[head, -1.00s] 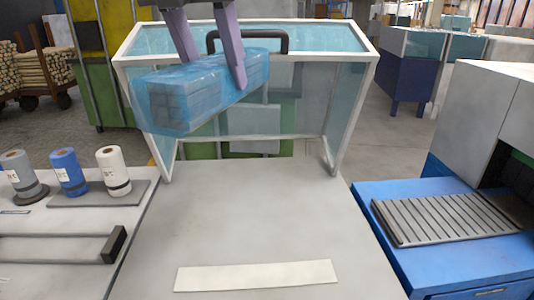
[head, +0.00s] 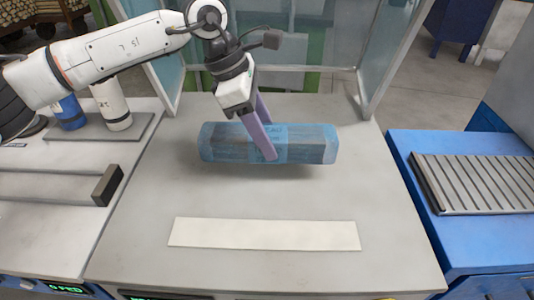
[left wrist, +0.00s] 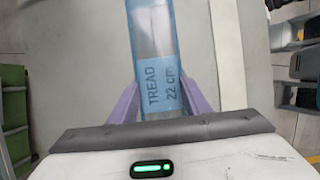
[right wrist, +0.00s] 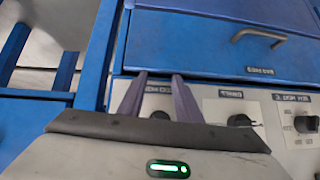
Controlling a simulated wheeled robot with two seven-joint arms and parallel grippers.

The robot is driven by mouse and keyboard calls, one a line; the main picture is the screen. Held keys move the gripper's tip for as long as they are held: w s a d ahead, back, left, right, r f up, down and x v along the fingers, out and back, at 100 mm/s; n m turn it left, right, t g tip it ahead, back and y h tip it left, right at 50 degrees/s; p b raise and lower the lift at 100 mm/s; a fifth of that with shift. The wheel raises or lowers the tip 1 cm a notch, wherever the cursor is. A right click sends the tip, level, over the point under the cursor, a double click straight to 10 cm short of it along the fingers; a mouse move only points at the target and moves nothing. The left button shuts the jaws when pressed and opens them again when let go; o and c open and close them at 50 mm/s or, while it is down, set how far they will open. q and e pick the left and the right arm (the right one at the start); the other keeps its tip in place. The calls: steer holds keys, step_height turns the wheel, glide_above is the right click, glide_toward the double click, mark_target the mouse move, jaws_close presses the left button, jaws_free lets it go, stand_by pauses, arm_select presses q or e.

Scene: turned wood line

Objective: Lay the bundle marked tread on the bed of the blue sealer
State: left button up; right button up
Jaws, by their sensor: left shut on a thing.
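The bundle marked tread (head: 305,143) is a long block in clear blue wrap, lying crosswise above the grey table in the head view. In the left wrist view its label reads TREAD 22 cm (left wrist: 160,85). My left gripper (head: 265,145) is shut on its middle, one finger on each side. A shadow lies below the bundle, which seems just above the table. The blue sealer (head: 405,155) stands at the right, with a grey slatted bed (head: 480,184) that is empty where it shows.
A pale strip (head: 265,234) lies on the grey table (head: 150,210) nearer me. A glass-sided frame (head: 375,60) stands at the table's back. A left side table holds rolls (head: 112,105) and a black-ended bar (head: 107,185).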

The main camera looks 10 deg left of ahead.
arm_select(q)
steer(key=shift+f, duration=2.45)
steer(key=shift+f, duration=0.1)
steer(key=shift+f, duration=0.15)
steer(key=o, duration=1.3)
steer(key=shift+r+p, duration=0.35)
steer(key=b+v, duration=0.1)
steer(key=v, duration=1)
steer(key=shift+a+r, duration=0.25)
steer(key=shift+r, duration=0.05)
